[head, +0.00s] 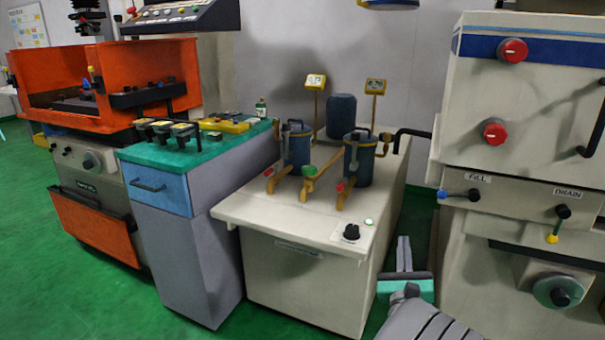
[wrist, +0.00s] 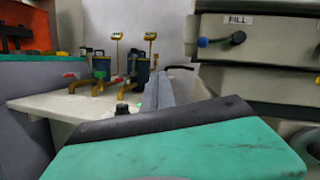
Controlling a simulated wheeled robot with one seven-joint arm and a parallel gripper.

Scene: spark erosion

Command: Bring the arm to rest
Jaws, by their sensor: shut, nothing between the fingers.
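My gripper (head: 403,243) shows at the lower right of the head view, in front of the gap between the pale filter cabinet (head: 300,265) and the large white machine (head: 540,110). Its grey fingers point up and away from me and are shut with nothing between them. In the wrist view the fingers of my gripper (wrist: 158,84) rise beyond the green and black housing. They overlap the cabinet's right part there and appear empty. I cannot tell how far they are from the cabinet.
The cabinet carries two blue canisters (head: 357,160) with brass pipes and a black hose (head: 410,134). The white machine has FILL (head: 472,195) and DRAIN (head: 562,212) levers. A grey-blue drawer cabinet (head: 185,250) and an orange machine (head: 100,225) stand left. Green floor (head: 50,290) is clear at lower left.

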